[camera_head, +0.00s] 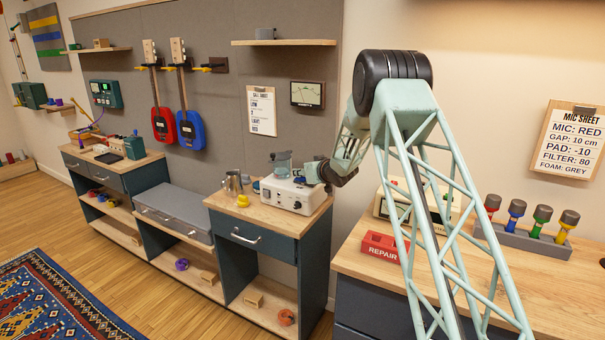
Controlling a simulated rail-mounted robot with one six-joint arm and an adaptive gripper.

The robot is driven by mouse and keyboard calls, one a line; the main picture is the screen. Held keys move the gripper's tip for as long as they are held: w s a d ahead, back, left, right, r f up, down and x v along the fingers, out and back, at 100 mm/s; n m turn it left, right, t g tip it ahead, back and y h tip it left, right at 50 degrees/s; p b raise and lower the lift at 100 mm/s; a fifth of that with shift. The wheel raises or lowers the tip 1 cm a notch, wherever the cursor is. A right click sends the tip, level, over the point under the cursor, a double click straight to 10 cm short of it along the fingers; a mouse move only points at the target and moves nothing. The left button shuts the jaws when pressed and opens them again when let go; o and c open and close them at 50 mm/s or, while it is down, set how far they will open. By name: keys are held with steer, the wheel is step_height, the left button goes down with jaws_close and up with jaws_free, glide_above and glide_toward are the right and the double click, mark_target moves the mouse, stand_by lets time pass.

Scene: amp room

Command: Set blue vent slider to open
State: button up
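I cannot make out a blue vent slider in the camera_head view. My arm comes in from the lower right, bends at the black joint and goes down to its dark wrist. The end of my gripper (318,172) appears small and dark beside the white appliance (293,195) on the wooden counter. Its fingers are not clear, so I cannot tell whether it is open or shut, or whether it touches the appliance.
A clear beaker (282,163) stands on the appliance. A metal jug (233,182) and a yellow item (243,201) are to its left. Red (163,125) and blue (190,130) guitars hang behind. A red REPAIR box (384,247) and a microphone rack (530,243) occupy the right bench.

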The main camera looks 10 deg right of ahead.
steer(key=shift+c, duration=0.6)
jaws_close()
steer(key=s+d, duration=0.1)
steer(key=d, duration=0.1)
steer(key=s+d+p, duration=0.1)
steer(key=s, duration=0.1)
steer(key=shift+d, duration=0.4)
steer(key=shift+s+d+f, duration=0.15)
steer(key=shift+c, duration=1.6)
jaws_free()
steer(key=o, duration=0.4)
steer(key=shift+s+d, duration=0.1)
steer(key=shift+d, duration=0.1)
steer(key=shift+o, duration=0.2)
steer(key=shift+a, duration=0.1)
